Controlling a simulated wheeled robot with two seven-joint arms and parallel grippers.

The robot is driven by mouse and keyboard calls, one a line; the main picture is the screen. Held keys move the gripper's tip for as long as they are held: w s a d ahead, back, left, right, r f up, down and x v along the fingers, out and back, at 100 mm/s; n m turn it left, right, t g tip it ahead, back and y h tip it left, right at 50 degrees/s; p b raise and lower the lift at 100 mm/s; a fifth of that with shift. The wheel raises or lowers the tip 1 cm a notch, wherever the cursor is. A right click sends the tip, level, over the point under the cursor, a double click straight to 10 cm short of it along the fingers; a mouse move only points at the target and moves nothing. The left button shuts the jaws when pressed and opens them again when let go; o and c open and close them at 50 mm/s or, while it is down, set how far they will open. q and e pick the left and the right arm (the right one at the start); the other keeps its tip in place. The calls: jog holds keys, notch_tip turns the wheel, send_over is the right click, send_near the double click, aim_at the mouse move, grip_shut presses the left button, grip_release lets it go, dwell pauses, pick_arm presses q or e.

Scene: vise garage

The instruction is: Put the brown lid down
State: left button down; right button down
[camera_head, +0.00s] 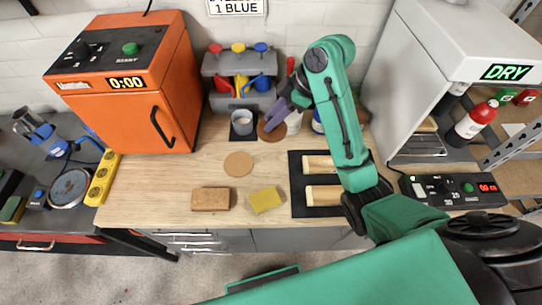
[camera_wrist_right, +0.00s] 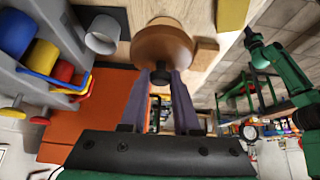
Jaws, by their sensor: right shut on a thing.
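The brown lid (camera_head: 271,131) is a round disc at the back middle of the bench, right of the grey cup (camera_head: 242,123). In the right wrist view the lid (camera_wrist_right: 160,38) has a black knob facing my gripper. My right gripper (camera_head: 285,106) reaches in from the right. Its purple-grey fingers (camera_wrist_right: 160,78) are shut on the knob. I cannot tell whether the lid touches the bench. The cup also shows in the wrist view (camera_wrist_right: 102,36), beside the lid. My left gripper is not in view.
A tan round coaster (camera_head: 238,164) lies in front of the lid, with a brown block (camera_head: 210,198) and yellow sponge (camera_head: 265,199) nearer. The orange oven (camera_head: 140,85) stands left, a grey tool holder (camera_head: 238,82) behind, a black tray (camera_head: 313,210) right. Bare wood (camera_head: 170,180) lies left.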

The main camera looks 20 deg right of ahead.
notch_tip(320, 180, down, 17)
jog(key=shift+w+r+p, duration=0.1)
jog(key=shift+p, duration=0.85)
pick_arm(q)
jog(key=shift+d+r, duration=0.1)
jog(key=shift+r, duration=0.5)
pick_arm(e)
jog(key=c, duration=0.6)
grip_release()
jog(key=shift+c, duration=0.2)
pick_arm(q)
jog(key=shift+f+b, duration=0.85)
pick_arm(e)
jog(key=v, duration=1.2)
